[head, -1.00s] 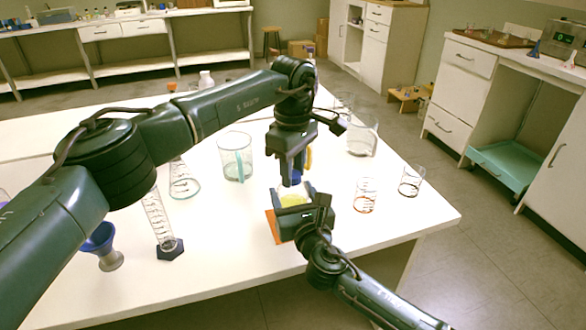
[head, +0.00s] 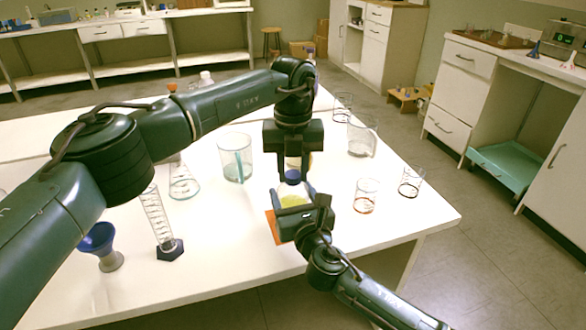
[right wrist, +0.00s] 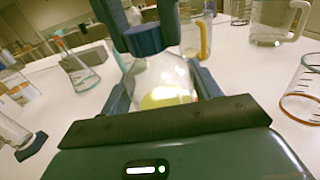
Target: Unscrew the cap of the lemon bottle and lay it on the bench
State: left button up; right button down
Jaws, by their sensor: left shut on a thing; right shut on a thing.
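The lemon bottle (right wrist: 163,82) is a clear vessel with yellow liquid, standing over an orange mat (head: 274,227). Its yellow liquid (head: 293,201) also shows in the head view. My right gripper (head: 294,196) is shut around the bottle body from the near side. The blue cap (right wrist: 145,40) sits at the top of the bottle in the right wrist view; it also shows in the head view (head: 292,175). My left gripper (head: 293,178) comes from above and is shut on the cap. I cannot tell whether the cap is loose on the neck.
Around stand a beaker with a teal handle (head: 236,160), a flask (head: 183,181), a graduated cylinder (head: 160,222), a blue funnel (head: 98,240) and small beakers (head: 366,196). Bare white bench (head: 220,250) lies left of the bottle. The bench's right edge is beyond the small beakers.

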pick_arm(q)
jog(key=n, duration=0.8)
jog(key=shift+n, duration=0.4)
jog(key=n, duration=0.7)
jog(key=shift+r, duration=0.1)
jog(key=shift+r, duration=0.2)
jog(key=shift+r, duration=0.9)
